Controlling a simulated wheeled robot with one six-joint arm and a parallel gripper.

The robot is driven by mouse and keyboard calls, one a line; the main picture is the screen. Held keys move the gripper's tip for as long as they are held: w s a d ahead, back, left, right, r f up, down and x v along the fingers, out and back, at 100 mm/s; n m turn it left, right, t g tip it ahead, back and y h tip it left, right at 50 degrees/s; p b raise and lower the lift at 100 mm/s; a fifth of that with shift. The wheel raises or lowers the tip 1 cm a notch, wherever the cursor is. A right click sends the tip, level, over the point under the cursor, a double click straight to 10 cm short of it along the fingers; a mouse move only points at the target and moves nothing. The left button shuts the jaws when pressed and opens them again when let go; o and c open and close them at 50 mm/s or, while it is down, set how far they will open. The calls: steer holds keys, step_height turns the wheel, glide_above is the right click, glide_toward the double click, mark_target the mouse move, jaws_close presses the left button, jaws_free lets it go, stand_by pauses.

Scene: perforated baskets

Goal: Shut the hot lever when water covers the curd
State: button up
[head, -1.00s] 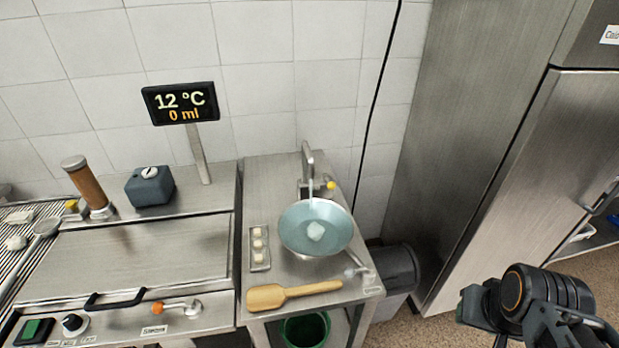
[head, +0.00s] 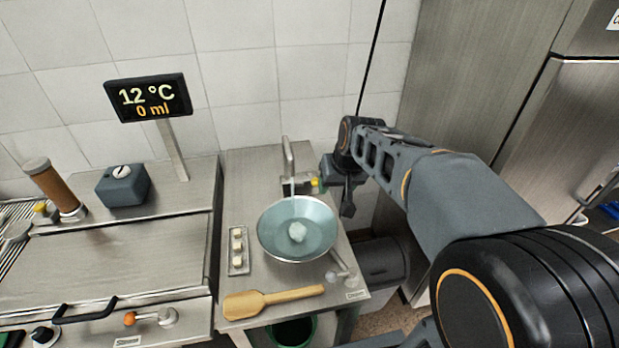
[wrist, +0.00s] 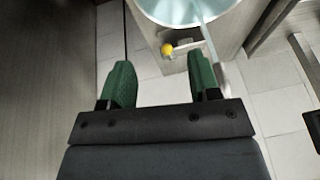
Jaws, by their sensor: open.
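A wide pale-blue bowl (head: 268,240) stands on the steel table below the tap (head: 288,158); its edge also shows in the wrist view (wrist: 180,12). A thin stream of water runs from the tap into it. A white lump of curd (head: 297,231) sits in the water; I cannot tell whether it is fully covered. A lever with a yellow knob (head: 315,182) is at the right of the tap. In the wrist view the knob (wrist: 167,49) lies beyond and between my open, empty gripper's fingertips (wrist: 163,76), not between the jaws.
A small tray of white pieces (head: 238,251) and a wooden paddle (head: 272,300) lie on the table. A display (head: 148,98) reads 12 °C and 0 ml. An orange-knobbed lever (head: 130,318) is at the lower left. A grey bin (head: 380,262) stands at the right.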

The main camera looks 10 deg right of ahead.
glide_toward(317, 179)
steer(key=shift+t+y, duration=0.3)
steer(key=shift+y, duration=0.1)
steer(key=x, duration=0.3)
steer(key=p+x, duration=0.1)
steer(key=x, duration=0.2)
steer(key=p+x, duration=0.1)
steer(key=x, duration=0.3)
steer(key=shift+s+d+f, duration=0.25)
steer(key=shift+s, duration=0.05)
steer(key=shift+c, duration=0.2)
jaws_close()
